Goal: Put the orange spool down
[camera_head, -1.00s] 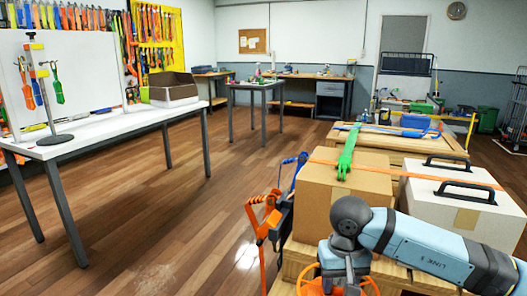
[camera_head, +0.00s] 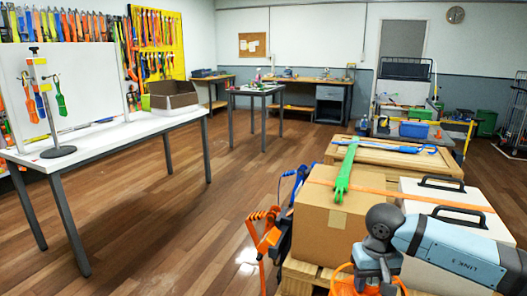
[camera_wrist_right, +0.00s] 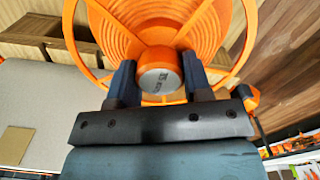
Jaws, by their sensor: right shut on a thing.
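The orange spool (camera_wrist_right: 208,28) fills the top of the right wrist view, with its ribbed winding and spoked rim facing the camera. My right gripper (camera_wrist_right: 160,80) is shut on the spool's grey hub, one dark finger on each side. In the head view, only part of the spool's orange rim (camera_head: 345,284) shows at the bottom edge, below my right wrist (camera_head: 377,268). The rest of it is hidden or cut off. I cannot see from these views whether the spool touches anything beneath it. My left gripper is not in view.
A cardboard box (camera_head: 325,220) and a white case (camera_head: 440,235) stand on a wooden pallet, an orange strap across them. A green ratchet (camera_head: 346,172) lies on the box; orange and blue ratchets hang at its left. A white table (camera_head: 110,138) stands left, with clear floor between.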

